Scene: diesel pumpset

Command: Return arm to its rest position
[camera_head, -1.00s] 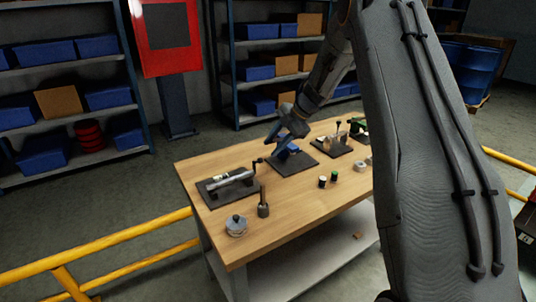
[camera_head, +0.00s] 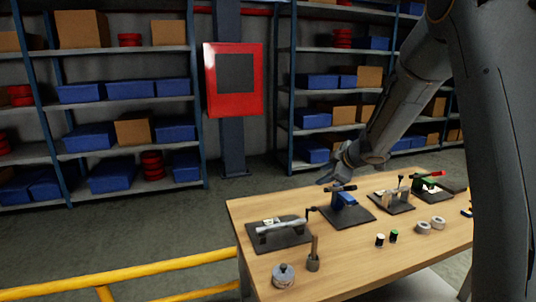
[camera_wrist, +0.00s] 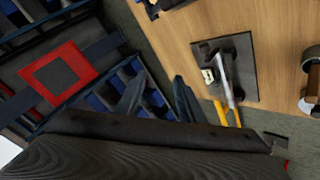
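My gripper (camera_head: 332,168) is raised above the back edge of the workbench, over the blue-vise station. In the wrist view its two fingers (camera_wrist: 156,88) stand apart with nothing between them, so it is open and empty. My arm's large grey link covers the right side of the head view. The wooden workbench (camera_head: 415,258) carries several dark plates with small mechanisms. A blue vise (camera_head: 345,198) sits on one plate just below my gripper. A silver cylinder device (camera_head: 282,226) on its plate lies at the left; it also shows in the wrist view (camera_wrist: 227,75).
A lidded metal pot (camera_head: 283,277) and a dark upright tool (camera_head: 313,257) stand at the bench's front left. Small cylinders (camera_head: 380,240) and rings (camera_head: 424,227) sit nearer. Shelves (camera_head: 130,100) and a red panel (camera_head: 233,80) stand behind.

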